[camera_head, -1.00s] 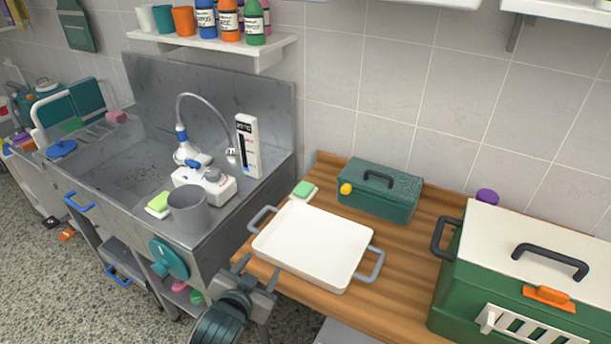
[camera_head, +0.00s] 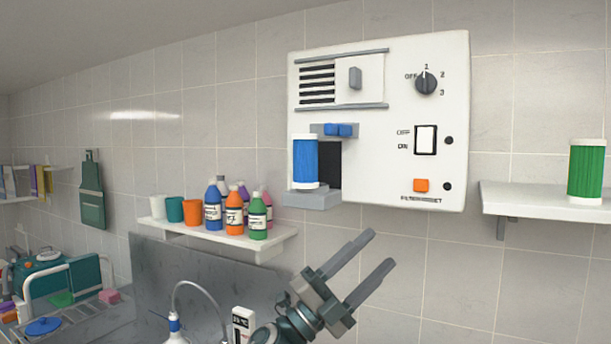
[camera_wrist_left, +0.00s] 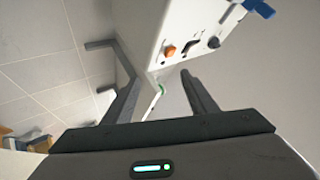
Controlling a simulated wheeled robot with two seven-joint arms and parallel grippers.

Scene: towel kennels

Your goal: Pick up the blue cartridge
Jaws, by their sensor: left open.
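The blue cartridge (camera_head: 305,162) is a blue cylinder with white ends. It stands upright on a small grey ledge (camera_head: 312,198) at the lower left of a white wall unit (camera_head: 385,65), in front of a dark opening. My left gripper (camera_head: 377,250) is open and empty, below the unit and to the right of the cartridge, apart from both. In the left wrist view the two dark fingers (camera_wrist_left: 158,80) are spread, with the white unit (camera_wrist_left: 180,25) beyond them. My right gripper is not in view.
A green cylinder (camera_head: 586,172) stands on a white shelf (camera_head: 540,203) at the right. A left shelf (camera_head: 215,238) holds cups and several bottles (camera_head: 236,210). The sink's faucet (camera_head: 190,290) is below. Bare tiled wall lies below the unit.

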